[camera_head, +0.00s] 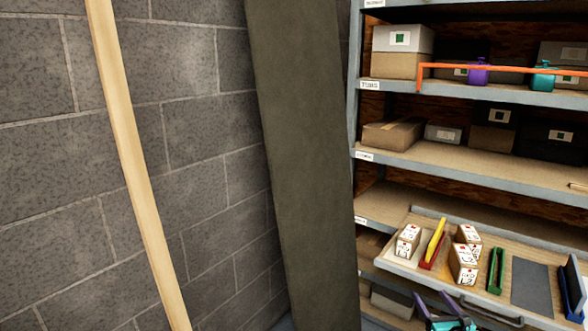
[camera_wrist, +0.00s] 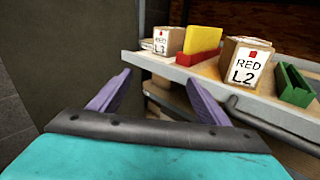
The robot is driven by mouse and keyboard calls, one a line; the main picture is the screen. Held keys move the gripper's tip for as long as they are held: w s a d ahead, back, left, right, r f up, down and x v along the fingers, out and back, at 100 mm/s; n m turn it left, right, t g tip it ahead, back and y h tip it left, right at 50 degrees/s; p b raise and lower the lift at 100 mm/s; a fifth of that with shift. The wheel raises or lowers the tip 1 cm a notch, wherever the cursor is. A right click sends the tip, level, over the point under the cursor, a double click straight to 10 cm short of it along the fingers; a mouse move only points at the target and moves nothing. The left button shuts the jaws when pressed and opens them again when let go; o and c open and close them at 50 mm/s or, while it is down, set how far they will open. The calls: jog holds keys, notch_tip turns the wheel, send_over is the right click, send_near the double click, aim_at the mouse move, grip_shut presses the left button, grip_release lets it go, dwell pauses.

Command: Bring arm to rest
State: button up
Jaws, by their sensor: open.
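My gripper (camera_wrist: 158,88) is open and empty, its two purple fingers apart with nothing between them. In the head view my gripper (camera_head: 442,309) shows at the bottom edge, below and in front of the pulled-out tray (camera_head: 400,262). In the wrist view the tray's front edge (camera_wrist: 262,112) runs beyond the fingers. On the tray, a small box marked L3 (camera_wrist: 161,43) stands at the left and a box marked RED L2 (camera_wrist: 246,66) at the right. The rest of my arm is mostly out of view.
A red holder with a yellow piece (camera_head: 436,243), a green holder (camera_head: 496,270) and a grey panel (camera_head: 531,288) are on the tray. Shelves above hold several boxes and an orange bar (camera_head: 500,68). A dark board (camera_head: 300,150) and wooden plank (camera_head: 135,160) lean left.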

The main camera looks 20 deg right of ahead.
jog(key=w+a+f+m+y, duration=0.1)
jog(key=w+a+f, duration=0.25)
jog(key=a, duration=0.35)
jog(key=w+a+f+g+y, duration=0.1)
jog(key=w+a+f, duration=0.2)
jog(key=w+a, duration=0.35)
jog(key=w+a+f+m+y, duration=0.1)
jog(key=w+a+f, duration=0.15)
jog(key=a, duration=0.55)
jog(key=s+a+f+m+g+p, duration=0.15)
jog(key=a+f+m+g, duration=0.4)
jog(key=a+f, duration=0.85)
jog(key=s+a+f+m+g, duration=0.35)
jog(key=s+f+m, duration=0.3)
jog(key=s, duration=0.25)
jog(key=s+a+f+m+g, duration=0.3)
jog(key=s+a+f+m, duration=0.2)
jog(key=s+f, duration=0.25)
jog(key=s+a+m+g, duration=0.2)
jog(key=s+m+g, duration=0.2)
jog(key=s, duration=0.6)
jog(key=s+a+r+m+g+y, duration=0.1)
jog(key=s+a+m+g, duration=0.1)
jog(key=s+m+g, duration=0.3)
jog(key=s+m, duration=0.4)
jog(key=s, duration=0.1)
jog(key=shift+s+a+r+m, duration=0.15)
jog(key=shift+s+a+m, duration=0.15)
jog(key=shift+a, duration=0.1)
